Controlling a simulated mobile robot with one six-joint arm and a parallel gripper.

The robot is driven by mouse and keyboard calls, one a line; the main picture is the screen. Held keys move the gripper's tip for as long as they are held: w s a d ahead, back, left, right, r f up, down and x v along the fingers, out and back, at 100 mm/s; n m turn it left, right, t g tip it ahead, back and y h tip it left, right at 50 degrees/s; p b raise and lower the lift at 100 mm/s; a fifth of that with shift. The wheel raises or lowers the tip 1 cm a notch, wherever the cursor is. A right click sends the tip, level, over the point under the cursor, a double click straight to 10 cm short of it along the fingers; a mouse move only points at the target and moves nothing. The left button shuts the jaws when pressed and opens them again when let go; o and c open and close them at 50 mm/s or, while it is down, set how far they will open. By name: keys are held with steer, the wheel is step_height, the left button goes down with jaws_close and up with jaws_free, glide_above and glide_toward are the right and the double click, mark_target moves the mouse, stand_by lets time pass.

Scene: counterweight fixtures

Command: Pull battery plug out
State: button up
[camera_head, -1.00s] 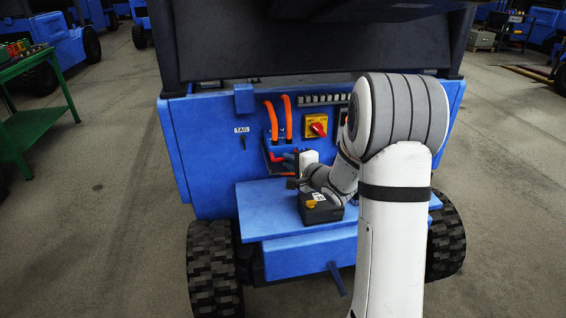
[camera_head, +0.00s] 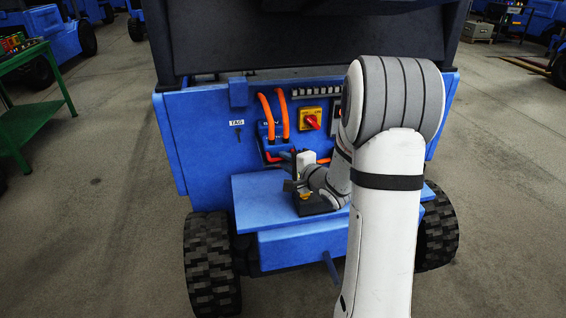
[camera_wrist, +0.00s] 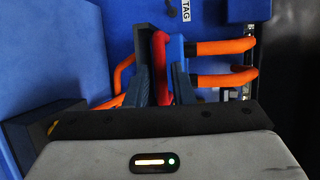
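In the wrist view a red part (camera_wrist: 160,62), which looks like the battery plug or its handle, stands between the two dark fingers of my gripper (camera_wrist: 162,85). Little or no gap shows beside it, but I cannot tell whether the fingers press on it. A blue upright piece (camera_wrist: 176,50) is right beside the red part. In the head view my gripper (camera_head: 290,172) is in front of the lower panel, above the shelf, next to red (camera_head: 272,157). The plug's joint with its socket is hidden.
A blue shelf (camera_head: 255,200) juts out under the panel, with a dark box (camera_head: 308,206) on it just below my gripper. Orange cables (camera_head: 267,118), a yellow switch with a red knob (camera_head: 311,119) and a TAG label (camera_head: 236,123) are above. A green table (camera_head: 30,120) stands far left.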

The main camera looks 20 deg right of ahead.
steer(key=p+v, duration=0.1)
steer(key=v, duration=0.6)
steer(key=shift+s, duration=0.4)
steer(key=shift+d+r, duration=0.1)
